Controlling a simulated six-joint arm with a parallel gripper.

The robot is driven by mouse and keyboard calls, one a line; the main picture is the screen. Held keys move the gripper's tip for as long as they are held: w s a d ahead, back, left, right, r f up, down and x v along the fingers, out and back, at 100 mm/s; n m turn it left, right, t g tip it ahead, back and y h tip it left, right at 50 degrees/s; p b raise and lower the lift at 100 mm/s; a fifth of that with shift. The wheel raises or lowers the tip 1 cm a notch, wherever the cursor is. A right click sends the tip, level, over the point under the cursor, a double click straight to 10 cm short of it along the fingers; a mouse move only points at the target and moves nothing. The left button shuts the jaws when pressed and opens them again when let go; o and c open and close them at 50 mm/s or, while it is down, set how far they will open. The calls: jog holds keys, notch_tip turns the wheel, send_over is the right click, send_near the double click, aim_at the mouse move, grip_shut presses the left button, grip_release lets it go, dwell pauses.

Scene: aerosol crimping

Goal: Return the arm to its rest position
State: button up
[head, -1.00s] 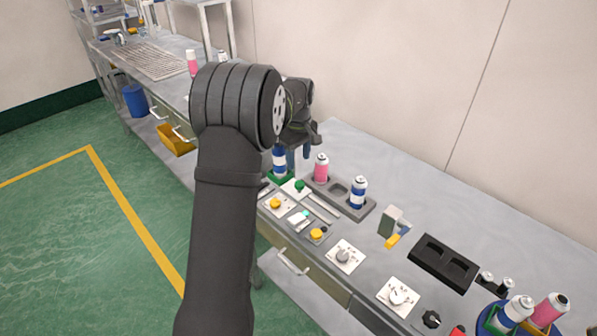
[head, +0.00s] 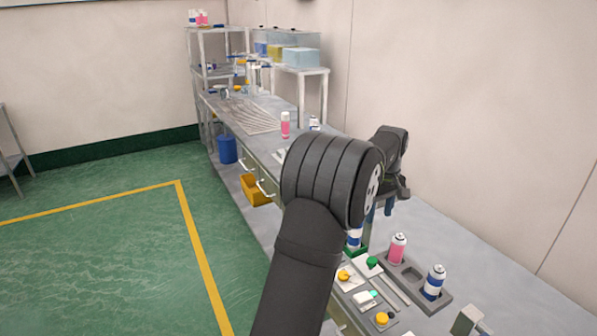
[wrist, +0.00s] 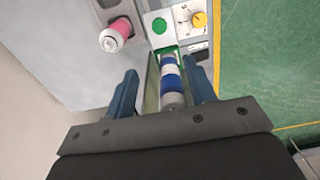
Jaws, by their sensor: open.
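My gripper (wrist: 164,88) is open, with its two blue-grey fingers apart on either side of a blue-and-white can in the wrist view. That can (wrist: 171,76) stands in a green-edged station on the bench, and whether the fingers touch it is unclear. In the head view my gripper (head: 390,205) is partly hidden behind my arm, above the bench. The same can (head: 354,241) shows below it, partly covered by my arm.
A pink can (head: 397,248) and another blue-and-white can (head: 433,282) stand in a grey holder (head: 411,276). Control panels with yellow knobs (head: 344,274) line the bench's front edge. Shelving (head: 213,42) and a wire rack lie at the far end.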

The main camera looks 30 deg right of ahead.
aim_at(371, 259)
notch_tip(371, 259, down, 17)
jog(key=shift+r, duration=0.1)
jog(key=shift+s, duration=0.1)
dwell(0.5)
notch_tip(371, 259, up, 17)
notch_tip(371, 259, down, 18)
jog(key=shift+r, duration=0.2)
jog(key=s, duration=1.2)
jog(key=shift+r, duration=0.3)
notch_tip(371, 259, up, 17)
jog(key=shift+s+r, duration=0.15)
jog(key=shift+r, duration=0.05)
